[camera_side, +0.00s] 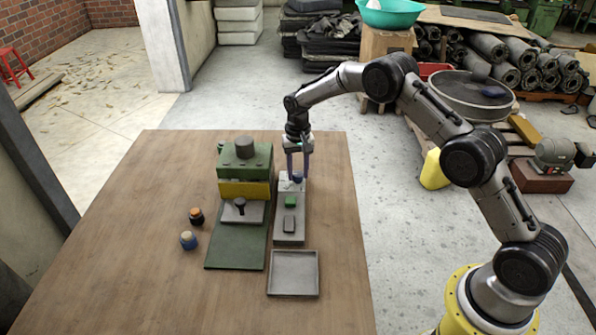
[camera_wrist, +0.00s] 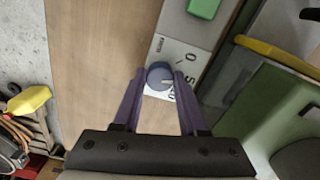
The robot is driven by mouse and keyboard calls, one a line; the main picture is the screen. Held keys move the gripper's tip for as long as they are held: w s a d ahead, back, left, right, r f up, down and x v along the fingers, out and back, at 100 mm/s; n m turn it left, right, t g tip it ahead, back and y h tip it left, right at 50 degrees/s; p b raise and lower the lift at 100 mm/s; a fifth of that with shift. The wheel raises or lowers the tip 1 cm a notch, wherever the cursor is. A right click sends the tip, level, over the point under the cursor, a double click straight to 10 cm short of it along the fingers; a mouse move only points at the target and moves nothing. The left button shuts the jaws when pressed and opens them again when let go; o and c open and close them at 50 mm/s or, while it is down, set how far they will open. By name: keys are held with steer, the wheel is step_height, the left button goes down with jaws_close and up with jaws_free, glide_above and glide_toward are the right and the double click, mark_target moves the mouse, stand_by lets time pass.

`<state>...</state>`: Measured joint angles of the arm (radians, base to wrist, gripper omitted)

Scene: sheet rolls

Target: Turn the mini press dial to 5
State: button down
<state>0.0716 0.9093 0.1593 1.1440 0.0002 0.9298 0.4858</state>
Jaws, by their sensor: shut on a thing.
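The dial (camera_wrist: 159,76) is a round blue-grey knob on a white printed plate (camera_wrist: 186,62) at the end of a grey control box (camera_side: 289,226). In the wrist view a pale line on the knob points to the right, roughly toward the printed 5; the exact reading is hard to tell. My gripper (camera_side: 298,170) is over the far end of the box, its purple fingers shut on the knob from both sides. The mini press (camera_side: 246,162), green with a yellow band, stands just left of the box on a green base (camera_side: 238,248).
The box carries a green button (camera_side: 291,202) and a grey block nearer the front. An empty grey tray (camera_side: 293,274) lies before it. Two small knobbed pieces, one dark with an orange top (camera_side: 196,216) and one blue (camera_side: 188,240), stand left of the press. The table's left side is clear.

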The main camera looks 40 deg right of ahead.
mark_target(298, 174)
steer(key=shift+m, duration=1.1)
steer(key=shift+c, duration=2.2)
jaws_free()
step_height(298, 174, up, 14)
